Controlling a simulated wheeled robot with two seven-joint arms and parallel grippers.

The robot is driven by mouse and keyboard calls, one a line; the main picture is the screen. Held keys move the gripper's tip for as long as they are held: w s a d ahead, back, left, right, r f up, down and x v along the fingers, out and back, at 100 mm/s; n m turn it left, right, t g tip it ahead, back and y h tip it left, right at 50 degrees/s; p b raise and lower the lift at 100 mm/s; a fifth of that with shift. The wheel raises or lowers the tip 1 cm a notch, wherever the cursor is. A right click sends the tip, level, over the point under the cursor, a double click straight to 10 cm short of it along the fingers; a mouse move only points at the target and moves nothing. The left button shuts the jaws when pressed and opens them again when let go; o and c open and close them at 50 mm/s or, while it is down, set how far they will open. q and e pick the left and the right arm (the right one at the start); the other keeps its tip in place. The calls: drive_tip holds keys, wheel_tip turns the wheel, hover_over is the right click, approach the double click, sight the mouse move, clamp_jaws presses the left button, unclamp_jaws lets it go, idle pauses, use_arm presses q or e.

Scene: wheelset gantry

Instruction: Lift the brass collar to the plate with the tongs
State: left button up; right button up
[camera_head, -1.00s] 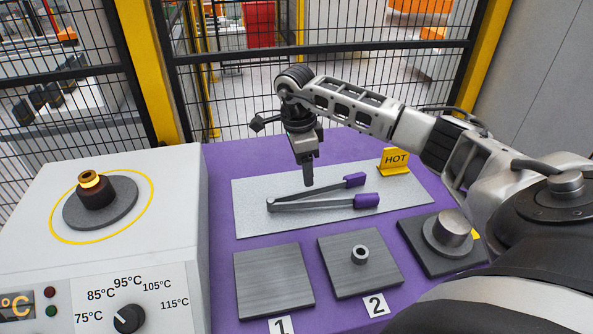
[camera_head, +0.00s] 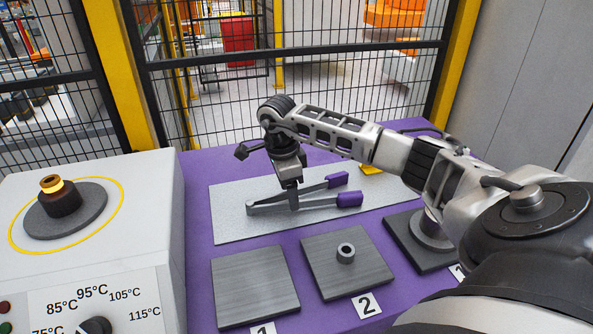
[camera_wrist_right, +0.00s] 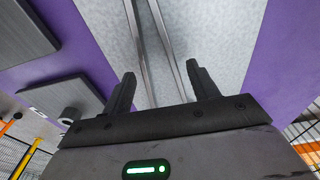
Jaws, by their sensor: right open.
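The brass collar (camera_head: 51,184) sits on top of a dark brown stub on the round grey disc of the white heater at the left. The tongs (camera_head: 262,208), grey with purple handle ends, lie on the light grey mat. My right gripper (camera_head: 294,205) is open and points down over the tongs' arms. In the right wrist view the two tong arms (camera_wrist_right: 158,50) run between the fingers of the gripper (camera_wrist_right: 161,85). I cannot tell whether the fingers touch them. A grey plate (camera_head: 255,287) and a second plate (camera_head: 325,272) lie in front of the mat. My left gripper is not in view.
The white heater (camera_head: 150,215) has a dial and temperature marks. A small ring (camera_head: 346,253) stands on the plate by label 2. A dark block with a round metal piece (camera_head: 425,240) is partly behind my arm. A mesh fence (camera_head: 300,60) stands behind the purple table.

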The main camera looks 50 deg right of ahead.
drive_tip(key=shift+f+b, duration=0.3)
drive_tip(key=shift+f, duration=0.45)
use_arm(q)
drive_tip(key=shift+d+f, duration=0.1)
drive_tip(key=shift+d, duration=0.05)
use_arm(e)
drive_tip(key=shift+d+f, duration=0.1)
drive_tip(key=c, duration=0.7)
use_arm(q)
drive_tip(key=shift+s, duration=0.1)
drive_tip(key=shift+f, duration=0.1)
